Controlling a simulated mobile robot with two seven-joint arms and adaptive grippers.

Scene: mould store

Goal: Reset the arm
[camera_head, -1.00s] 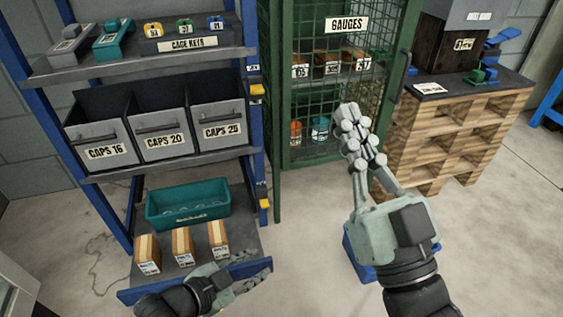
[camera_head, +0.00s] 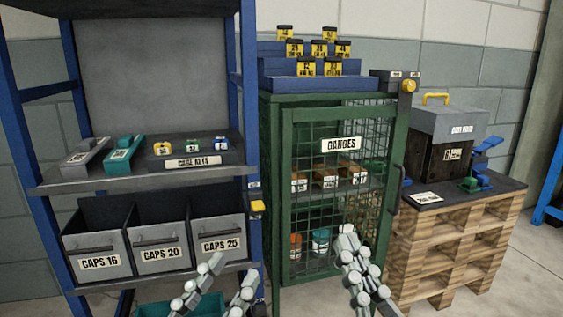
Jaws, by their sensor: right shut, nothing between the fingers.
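My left gripper (camera_head: 228,275) is at the bottom of the head view, fingers spread apart and pointing up, with nothing visible between them. It shows in front of the lower part of the blue shelf rack (camera_head: 247,120), below the CAPS 25 bin (camera_head: 220,222). My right gripper (camera_head: 348,238) is at the bottom centre-right, fingers together and pointing up, with nothing held. It appears in front of the lower part of the green GAUGES cage (camera_head: 283,180). The rest of both arms is out of view.
A teal tray (camera_head: 160,309) shows partly behind my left gripper. A row of CAPS bins and a CAGE KEYS block (camera_head: 193,161) stand on the rack. At right, a wooden pallet stack (camera_head: 440,245) carries a grey-lidded box (camera_head: 450,122).

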